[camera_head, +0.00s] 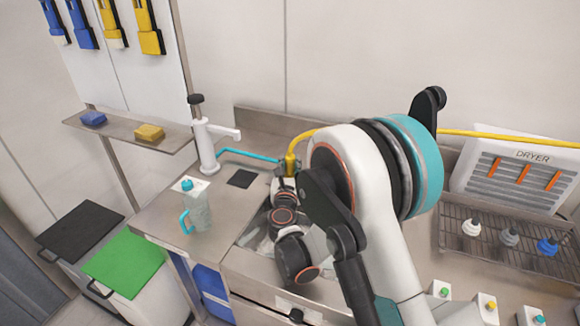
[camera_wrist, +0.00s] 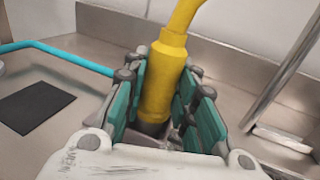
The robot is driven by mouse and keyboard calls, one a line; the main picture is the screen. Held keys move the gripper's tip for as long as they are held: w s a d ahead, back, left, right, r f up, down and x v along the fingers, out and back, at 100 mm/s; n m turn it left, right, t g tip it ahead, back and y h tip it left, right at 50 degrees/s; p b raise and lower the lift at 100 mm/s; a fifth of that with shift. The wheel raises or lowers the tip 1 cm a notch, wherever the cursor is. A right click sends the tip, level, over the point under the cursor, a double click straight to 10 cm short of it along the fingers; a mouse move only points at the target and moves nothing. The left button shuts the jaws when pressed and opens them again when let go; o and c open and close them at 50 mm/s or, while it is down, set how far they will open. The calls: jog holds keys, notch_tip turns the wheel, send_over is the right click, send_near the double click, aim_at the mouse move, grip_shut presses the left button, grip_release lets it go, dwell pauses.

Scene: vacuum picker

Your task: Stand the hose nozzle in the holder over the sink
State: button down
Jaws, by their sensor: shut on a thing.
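The yellow hose nozzle (camera_head: 291,164) stands roughly upright between the fingers of my gripper (camera_head: 288,182), at the back of the sink area. In the wrist view the nozzle (camera_wrist: 165,75) fills the gap between the green finger pads of my gripper (camera_wrist: 160,105), which is shut on it. A dark part shows at the nozzle's lower end. A yellow hose (camera_head: 463,133) leads from its top to the right, behind my arm. The holder cannot be made out clearly; my gripper and arm hide much of the sink.
A white tap-like post (camera_head: 206,145) with a thin blue tube (camera_head: 245,155) stands left of my gripper; the tube reaches close to my fingers. A pale jug (camera_head: 197,210) is on the counter. A dark square (camera_head: 241,178) lies flat nearby. A rack (camera_head: 500,228) is at right.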

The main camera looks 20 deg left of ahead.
jog(key=shift+f, duration=0.1)
dwell(0.3)
jog(key=c, duration=1.2)
grip_release()
